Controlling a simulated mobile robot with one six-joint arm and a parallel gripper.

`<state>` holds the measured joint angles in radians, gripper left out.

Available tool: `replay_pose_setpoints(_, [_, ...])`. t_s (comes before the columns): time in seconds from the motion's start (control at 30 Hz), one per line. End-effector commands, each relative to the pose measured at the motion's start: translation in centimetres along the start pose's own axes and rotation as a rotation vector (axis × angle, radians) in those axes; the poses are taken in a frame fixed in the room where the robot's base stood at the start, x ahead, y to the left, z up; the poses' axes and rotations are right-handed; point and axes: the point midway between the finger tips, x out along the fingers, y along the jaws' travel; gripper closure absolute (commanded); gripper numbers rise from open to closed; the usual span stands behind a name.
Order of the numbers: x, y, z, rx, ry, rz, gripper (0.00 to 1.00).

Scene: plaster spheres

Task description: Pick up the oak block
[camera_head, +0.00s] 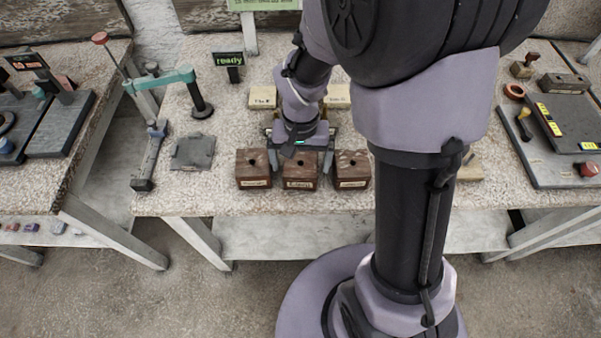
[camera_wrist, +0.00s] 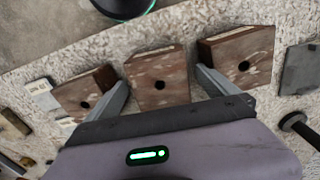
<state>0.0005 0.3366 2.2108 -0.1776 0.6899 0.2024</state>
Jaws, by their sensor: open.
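Three dark reddish-brown blocks, each with a round hole on top and a pale front label, stand in a row near the table's front edge: left (camera_head: 253,168), middle (camera_head: 299,171) and right (camera_head: 351,168). The labels are too small to read, so I cannot tell which block is oak. My gripper (camera_head: 300,157) is open over the middle block. In the wrist view my gripper (camera_wrist: 164,76) has its fingers apart, with the middle block (camera_wrist: 170,68) between them in the picture. I cannot tell whether they touch it.
Pale labelled blocks stand behind my gripper (camera_head: 262,97) (camera_head: 337,96), another (camera_head: 469,168) right of my arm. A grey plate (camera_head: 193,152) and a teal-armed stand (camera_head: 160,82) are left. A dark "ready" sign (camera_head: 229,60) stands behind. Neighbouring brown blocks leave narrow gaps.

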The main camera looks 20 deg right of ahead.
Motion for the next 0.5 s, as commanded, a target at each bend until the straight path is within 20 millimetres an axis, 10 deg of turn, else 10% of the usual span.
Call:
replay_pose_setpoints(0.23, [1.19,0.03,0.00,0.001,0.000,0.000,0.02])
replay_pose_setpoints(0.5, [1.15,0.03,-0.01,0.000,0.000,0.000,0.53])
